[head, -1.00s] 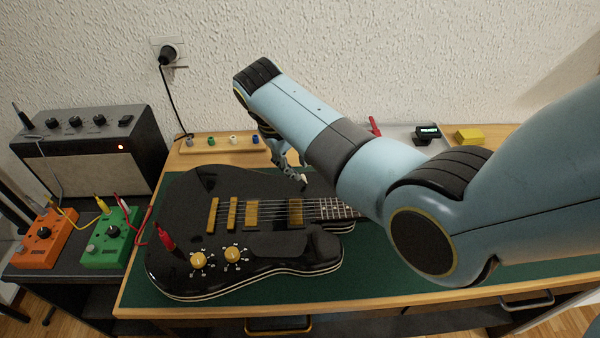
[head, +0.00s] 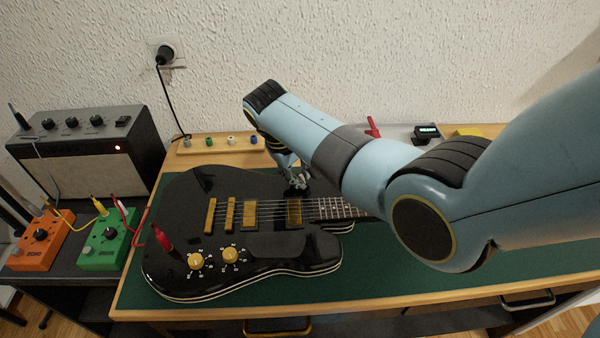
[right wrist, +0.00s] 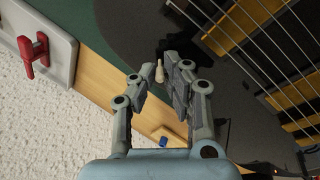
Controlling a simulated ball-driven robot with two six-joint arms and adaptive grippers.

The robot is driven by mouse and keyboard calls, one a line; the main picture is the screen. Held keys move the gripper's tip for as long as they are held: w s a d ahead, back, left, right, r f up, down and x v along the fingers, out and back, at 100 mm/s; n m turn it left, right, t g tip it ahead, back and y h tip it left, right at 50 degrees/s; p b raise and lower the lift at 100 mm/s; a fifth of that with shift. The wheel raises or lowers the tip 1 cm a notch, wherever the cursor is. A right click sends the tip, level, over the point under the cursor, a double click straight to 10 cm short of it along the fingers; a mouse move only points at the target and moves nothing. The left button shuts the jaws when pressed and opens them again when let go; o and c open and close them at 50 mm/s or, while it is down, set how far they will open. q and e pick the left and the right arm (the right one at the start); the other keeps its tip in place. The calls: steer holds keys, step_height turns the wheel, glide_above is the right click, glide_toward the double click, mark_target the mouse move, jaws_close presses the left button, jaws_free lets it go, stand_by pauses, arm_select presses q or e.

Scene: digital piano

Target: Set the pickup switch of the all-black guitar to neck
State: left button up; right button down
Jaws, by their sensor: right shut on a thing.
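The all-black guitar (head: 190,225) lies flat on the bench, neck pointing right. Its body and strings also show in the right wrist view (right wrist: 225,105). My right gripper (head: 297,187) is down at the guitar's upper edge, near the neck end of the body. In the right wrist view, the cream tip of the pickup switch (right wrist: 159,71) stands between the fingertips of my right gripper (right wrist: 153,82), which is shut on it. In the head view the gripper hides the switch, so its position cannot be read. My left gripper is not in view.
Two gold knobs (head: 230,255) and a red plug (head: 163,240) sit on the guitar's near side. An amplifier (head: 90,155), an orange pedal (head: 38,240) and a green pedal (head: 104,240) stand left. A wooden strip with coloured pegs (head: 190,148) lies behind. Green mat is clear in front.

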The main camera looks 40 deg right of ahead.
steer(key=shift+s+d+r+t+y+p, duration=0.15)
steer(key=shift+r+t+y+p, duration=0.15)
steer(key=shift+p, duration=0.6)
steer(key=y+p, duration=0.2)
steer(key=shift+s+d+t+p, duration=0.15)
steer(key=shift+d+t+p, duration=0.25)
steer(key=shift+d+t+y+p, duration=0.1)
steer(key=shift+t+y+p, duration=0.2)
steer(key=shift+p, duration=0.05)
steer(key=shift+s+d+y, duration=0.1)
steer(key=shift+y, duration=0.2)
steer(key=shift+s+d+f+m+t+y, duration=0.2)
steer(key=shift+m+t+y, duration=0.1)
steer(key=shift+t+y, duration=0.3)
steer(key=shift+s+d+f+t+y+b, duration=0.15)
steer(key=shift+t+y+b, duration=0.15)
steer(key=shift+y, duration=0.25)
steer(key=shift+w+d+t+y+b, duration=0.1)
steer(key=shift+d+t+y+b, duration=0.1)
steer(key=shift+t+y, duration=0.3)
steer(key=shift+a, duration=0.1)
